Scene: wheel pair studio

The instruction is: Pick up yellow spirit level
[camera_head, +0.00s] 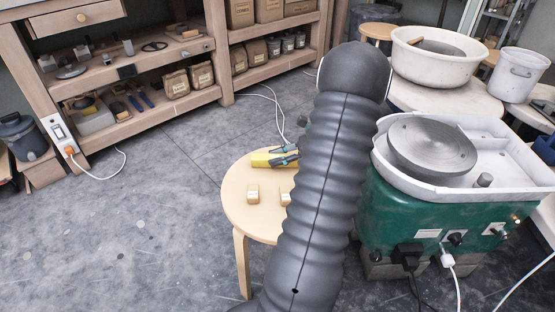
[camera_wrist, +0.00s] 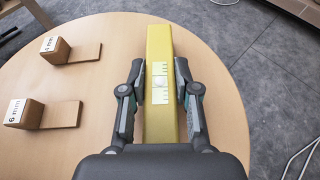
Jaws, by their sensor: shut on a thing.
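The yellow spirit level (camera_wrist: 160,42) is a long yellow bar with a white marked strip on its top. In the wrist view it lies between the two fingers of my gripper (camera_wrist: 160,92), which is shut on its sides. Its near end is hidden by my gripper's body. In the head view the level (camera_head: 261,159) shows at the far side of the small round wooden stool (camera_head: 235,207), with my gripper (camera_head: 286,156) at it. My dark arm hides much of the stool top. I cannot tell whether the level touches the stool top.
Two small wooden blocks with labels and flat bases, one marked 6 mm (camera_wrist: 25,112) and another (camera_wrist: 55,48), stand left of the level. A green pottery wheel (camera_head: 415,218) is right of the stool. Wooden shelves (camera_head: 180,100) stand behind. The floor at left is clear.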

